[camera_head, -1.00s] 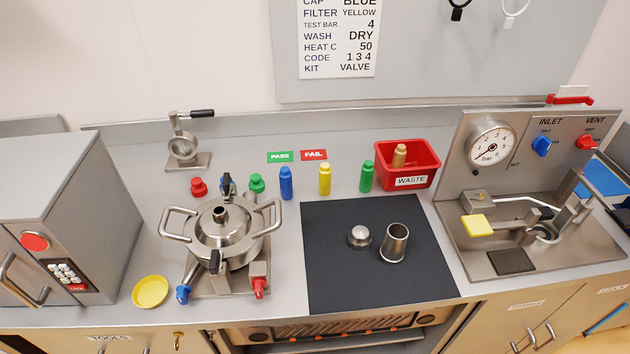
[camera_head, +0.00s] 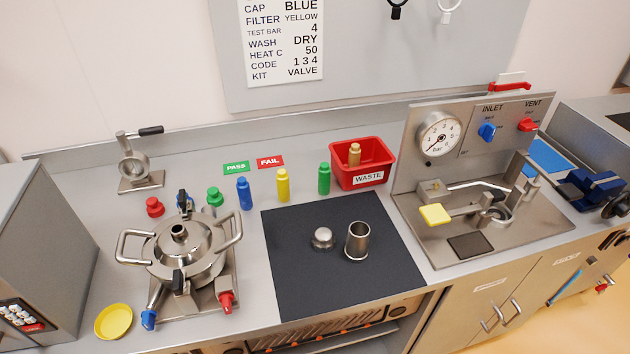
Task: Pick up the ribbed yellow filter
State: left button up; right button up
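The yellow filter (camera_head: 283,187) stands upright on the grey worktop, between a blue filter (camera_head: 245,194) and a green filter (camera_head: 324,179). It is small in the view, and its ribs are hard to make out. It stands just behind the black mat (camera_head: 290,283). Nothing is touching it. Neither of my grippers is in view.
A steel pressure vessel (camera_head: 187,246) stands front left of the filters, with a yellow dish (camera_head: 114,322) near it. A metal cap (camera_head: 322,238) and cup (camera_head: 356,241) stand on the mat. A red waste bin (camera_head: 362,177) and gauge panel (camera_head: 413,137) are to the right.

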aim_at(282, 177)
jog(key=k+l, duration=0.1)
jog(key=l, duration=1.65)
jog(key=k+z, duration=0.05)
jog(key=k, duration=0.05)
